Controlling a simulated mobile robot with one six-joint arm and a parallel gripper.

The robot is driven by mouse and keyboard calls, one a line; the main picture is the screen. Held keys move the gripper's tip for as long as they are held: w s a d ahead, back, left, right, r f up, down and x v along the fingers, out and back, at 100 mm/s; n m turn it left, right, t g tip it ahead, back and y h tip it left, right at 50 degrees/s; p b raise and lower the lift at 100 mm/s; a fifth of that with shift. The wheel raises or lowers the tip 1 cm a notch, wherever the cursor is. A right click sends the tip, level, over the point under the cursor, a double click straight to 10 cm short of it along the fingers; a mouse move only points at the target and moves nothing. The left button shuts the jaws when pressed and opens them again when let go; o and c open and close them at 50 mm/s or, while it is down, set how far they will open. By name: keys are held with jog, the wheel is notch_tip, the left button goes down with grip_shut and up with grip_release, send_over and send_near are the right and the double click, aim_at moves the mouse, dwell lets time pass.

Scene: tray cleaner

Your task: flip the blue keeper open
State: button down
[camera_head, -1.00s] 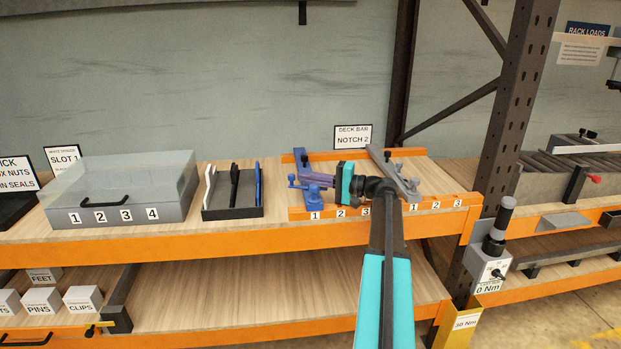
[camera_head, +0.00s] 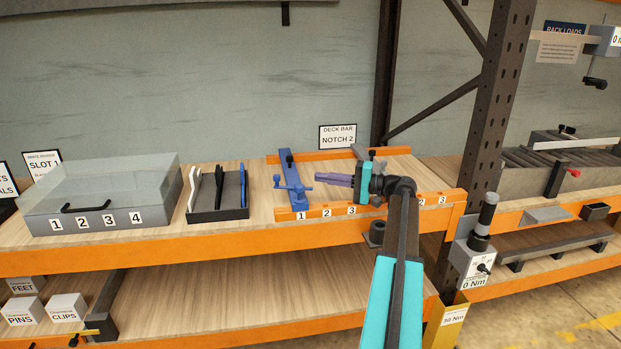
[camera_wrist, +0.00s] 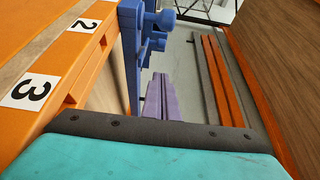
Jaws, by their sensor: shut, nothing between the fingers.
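The blue bar (camera_head: 285,165) lies front to back across the orange rails at notch 1. Its blue keeper (camera_head: 293,188), a crosspiece with small knobs, sits toward the front end. I cannot tell clearly whether it is open. My gripper (camera_head: 317,178) has purple fingers, shut and empty, pointing left just right of the keeper with a small gap. In the wrist view the closed fingers (camera_wrist: 160,78) point toward the far side, with the blue bar (camera_wrist: 131,45) and blue knobs (camera_wrist: 160,20) to their left and ahead.
The front orange rail (camera_head: 340,209) carries notch numbers. A grey bar (camera_head: 360,152) is mostly hidden behind my gripper. A black tray (camera_head: 218,215) with upright dividers and a clear-lidded box (camera_head: 100,190) stand left. A dark rack post (camera_head: 492,120) stands right.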

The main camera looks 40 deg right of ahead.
jog(key=v, duration=0.3)
jog(key=shift+s, duration=0.15)
dwell(0.4)
